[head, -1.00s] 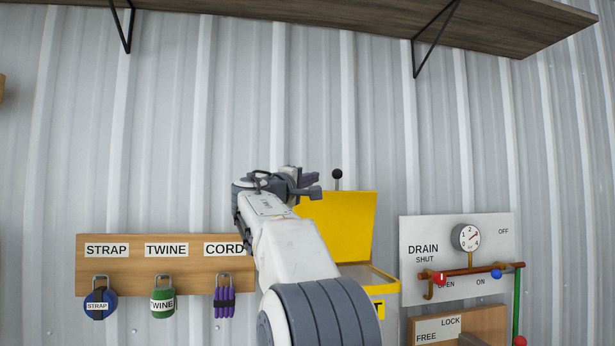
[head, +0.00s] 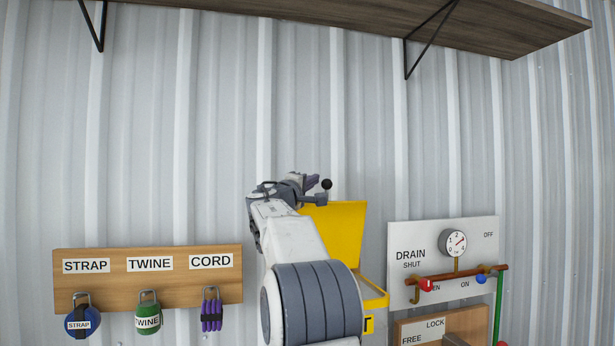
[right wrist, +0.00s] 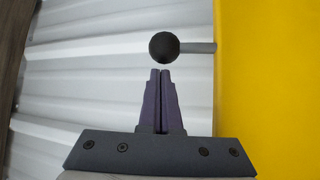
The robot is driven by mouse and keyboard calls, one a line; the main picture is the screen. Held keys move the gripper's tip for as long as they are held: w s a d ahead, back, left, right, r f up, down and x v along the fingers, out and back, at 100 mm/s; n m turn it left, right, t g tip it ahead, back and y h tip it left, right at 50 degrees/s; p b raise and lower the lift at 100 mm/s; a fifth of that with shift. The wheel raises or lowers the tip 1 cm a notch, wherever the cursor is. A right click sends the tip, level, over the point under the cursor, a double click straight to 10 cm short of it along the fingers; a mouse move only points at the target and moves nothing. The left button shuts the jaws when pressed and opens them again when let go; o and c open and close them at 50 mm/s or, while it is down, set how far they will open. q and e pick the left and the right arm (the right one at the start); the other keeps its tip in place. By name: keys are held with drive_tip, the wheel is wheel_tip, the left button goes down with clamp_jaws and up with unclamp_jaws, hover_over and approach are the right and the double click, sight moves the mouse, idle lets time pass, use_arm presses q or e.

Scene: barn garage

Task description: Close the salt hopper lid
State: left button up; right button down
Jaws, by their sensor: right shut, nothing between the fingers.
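The yellow salt hopper lid (head: 338,228) stands raised in the head view, with the yellow hopper body (head: 375,297) below it, partly hidden by my right arm. A black ball knob (head: 326,184) on a short stem tops the lid. In the right wrist view the knob (right wrist: 164,48) is straight ahead of the fingertips, and the lid (right wrist: 270,90) fills the right side. My right gripper (head: 312,190) is shut and empty, its fingertips (right wrist: 160,75) close to the knob; I cannot tell whether they touch. My left gripper is not in view.
A wooden board (head: 150,292) with strap, twine and cord hangs on the left. A white drain panel (head: 445,240) with gauge and pipes is on the right, above a wooden lock board (head: 410,328). A shelf (head: 350,18) runs overhead. The corrugated wall (head: 200,120) is behind.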

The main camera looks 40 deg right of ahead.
drive_tip(key=shift+s+a+f, duration=0.1)
drive_tip(key=shift+s+f, duration=0.1)
drive_tip(key=shift+s, duration=0.25)
drive_tip(key=shift+s+a+f, duration=0.1)
drive_tip(key=shift+s+f, duration=0.05)
drive_tip(key=shift+s, duration=0.25)
